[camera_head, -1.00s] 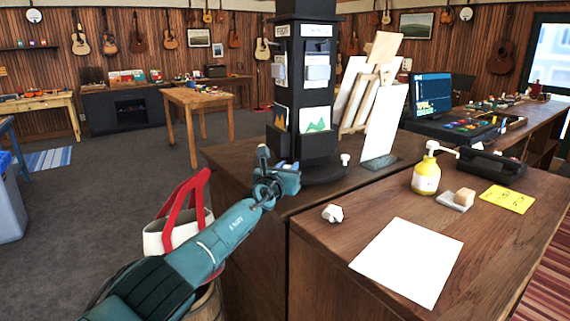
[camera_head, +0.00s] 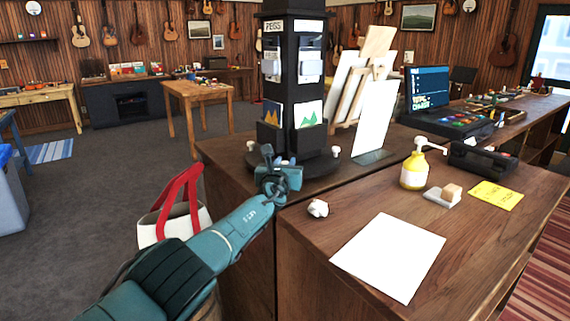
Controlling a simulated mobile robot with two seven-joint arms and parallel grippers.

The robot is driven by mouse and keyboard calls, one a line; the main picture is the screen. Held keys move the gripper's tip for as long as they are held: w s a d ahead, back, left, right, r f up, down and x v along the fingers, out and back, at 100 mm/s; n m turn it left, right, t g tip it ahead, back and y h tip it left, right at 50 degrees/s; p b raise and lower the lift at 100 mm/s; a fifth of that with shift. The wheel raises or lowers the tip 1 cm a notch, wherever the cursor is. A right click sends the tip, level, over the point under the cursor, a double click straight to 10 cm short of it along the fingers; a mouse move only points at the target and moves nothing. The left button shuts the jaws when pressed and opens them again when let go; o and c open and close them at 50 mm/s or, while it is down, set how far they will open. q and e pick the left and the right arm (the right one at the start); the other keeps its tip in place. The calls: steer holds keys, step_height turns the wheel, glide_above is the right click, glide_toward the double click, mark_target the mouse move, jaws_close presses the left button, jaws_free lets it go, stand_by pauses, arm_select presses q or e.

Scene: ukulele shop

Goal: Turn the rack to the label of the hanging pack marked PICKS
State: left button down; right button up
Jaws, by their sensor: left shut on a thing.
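The black rack (camera_head: 295,90) stands on the wooden counter, with two of its faces toward me. Its left face has a label (camera_head: 273,27) that seems to read PEGS, above a hanging pack (camera_head: 271,64). The right face has another pack (camera_head: 310,63) under a label (camera_head: 307,26) too small to read. I cannot make out PICKS. White knobs (camera_head: 335,150) stick out at the round base (camera_head: 318,166). My left gripper (camera_head: 268,158) is at the base's front edge, shut on what seems a knob, which the gripper hides. My right gripper is not in view.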

arm_select(q)
steer(key=shift+r, duration=0.15)
steer(key=c, duration=1.3)
jaws_free()
steer(key=shift+a+f, duration=0.1)
steer(key=shift+f, duration=0.1)
